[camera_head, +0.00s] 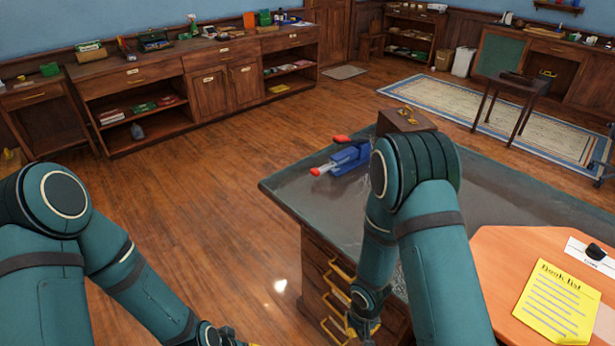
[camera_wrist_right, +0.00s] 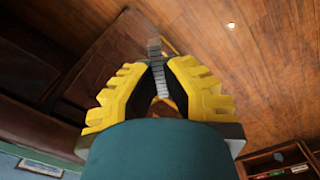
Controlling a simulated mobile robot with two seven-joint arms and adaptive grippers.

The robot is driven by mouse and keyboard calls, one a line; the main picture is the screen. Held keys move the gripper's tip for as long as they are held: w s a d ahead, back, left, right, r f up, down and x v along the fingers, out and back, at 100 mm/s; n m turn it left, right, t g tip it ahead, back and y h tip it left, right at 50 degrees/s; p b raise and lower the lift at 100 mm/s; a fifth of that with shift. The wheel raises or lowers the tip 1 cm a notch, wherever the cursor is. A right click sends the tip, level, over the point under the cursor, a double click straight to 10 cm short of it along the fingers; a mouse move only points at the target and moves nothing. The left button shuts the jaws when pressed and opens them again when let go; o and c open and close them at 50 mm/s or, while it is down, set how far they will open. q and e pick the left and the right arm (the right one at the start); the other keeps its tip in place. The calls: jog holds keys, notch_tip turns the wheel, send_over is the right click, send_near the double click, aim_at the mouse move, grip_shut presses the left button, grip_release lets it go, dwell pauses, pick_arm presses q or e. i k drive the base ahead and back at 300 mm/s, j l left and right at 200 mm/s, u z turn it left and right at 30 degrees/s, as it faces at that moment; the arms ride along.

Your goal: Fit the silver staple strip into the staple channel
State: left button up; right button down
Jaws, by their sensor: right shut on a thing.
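The silver staple strip (camera_wrist_right: 154,50) shows in the right wrist view as a narrow ridged grey bar. My right gripper (camera_wrist_right: 158,88), with yellow fingers, is shut on it, and its far end sticks out beyond the fingertips. In the head view, my right gripper (camera_head: 350,326) is low beside the desk's drawers, partly hidden by my own arm; the strip cannot be made out there. A blue device with red ends (camera_head: 349,159) lies on the desk, well apart from the gripper. No staple channel can be made out on it. My left gripper (camera_head: 228,339) barely shows at the bottom edge.
The dark-topped desk (camera_head: 285,190) has drawers with yellow handles (camera_head: 338,270). A brown wooden box (camera_head: 405,121) stands behind the blue device. An orange board (camera_head: 500,258) with a yellow book list (camera_head: 556,305) lies at the right. Open wooden floor (camera_head: 220,170) lies left of the desk.

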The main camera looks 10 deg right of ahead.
aim_at(314, 172)
jog(key=i+j+u, duration=0.15)
jog(key=u, duration=1.1)
jog(key=i+j, duration=0.1)
jog(key=i, duration=1.1)
jog(key=i+z, duration=0.35)
jog(key=i, duration=0.95)
jog(key=i+z, duration=0.4)
jog(key=i+j+z, duration=0.15)
jog(key=i+z, duration=0.25)
jog(key=i, duration=0.2)
jog(key=i+z, duration=1)
jog(key=z, duration=0.35)
jog(key=j+z, duration=0.1)
jog(key=z, duration=0.35)
jog(key=i+z, duration=0.1)
jog(key=z, duration=0.35)
